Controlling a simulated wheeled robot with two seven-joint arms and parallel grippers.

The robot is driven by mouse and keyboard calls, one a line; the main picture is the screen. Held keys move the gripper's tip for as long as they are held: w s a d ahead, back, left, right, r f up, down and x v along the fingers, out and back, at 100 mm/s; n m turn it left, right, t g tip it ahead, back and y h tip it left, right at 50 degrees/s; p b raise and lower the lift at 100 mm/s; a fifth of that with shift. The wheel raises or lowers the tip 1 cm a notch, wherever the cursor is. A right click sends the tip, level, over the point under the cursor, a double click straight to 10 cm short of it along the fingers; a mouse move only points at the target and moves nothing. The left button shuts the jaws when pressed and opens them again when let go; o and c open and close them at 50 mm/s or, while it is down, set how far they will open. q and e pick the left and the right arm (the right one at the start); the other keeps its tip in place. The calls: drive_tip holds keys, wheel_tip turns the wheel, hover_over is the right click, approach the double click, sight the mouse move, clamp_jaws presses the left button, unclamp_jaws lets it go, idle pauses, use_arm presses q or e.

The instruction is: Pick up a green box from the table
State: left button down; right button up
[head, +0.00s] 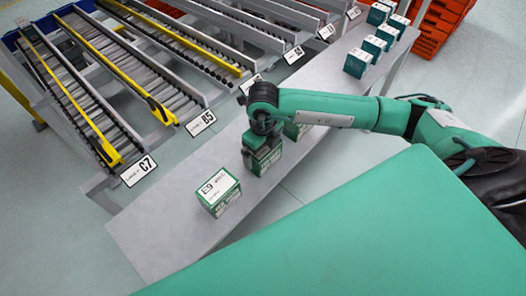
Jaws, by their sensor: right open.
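A green box with a white labelled top (219,191) stands on the grey table (165,236), apart from my gripper. A second green box (264,160) stands behind it to the right, directly under my right gripper (262,140). My right gripper points down and is open at the top of this box; the arm hides much of the box. Another green box (293,130) is partly hidden behind my right arm. More green boxes with white tops (358,62) stand at the table's far end. My left gripper is not in view.
Roller conveyor lanes with yellow rails (135,80) run along the table's far side, with labels such as C7 (138,171) and B5 (200,123). Stacked orange totes (438,25) stand at the upper right. The near-left end of the table is bare.

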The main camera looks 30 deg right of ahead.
drive_tip(key=shift+c, duration=0.4)
drive_tip(key=c, duration=0.7)
drive_tip(key=shift+r, duration=0.2)
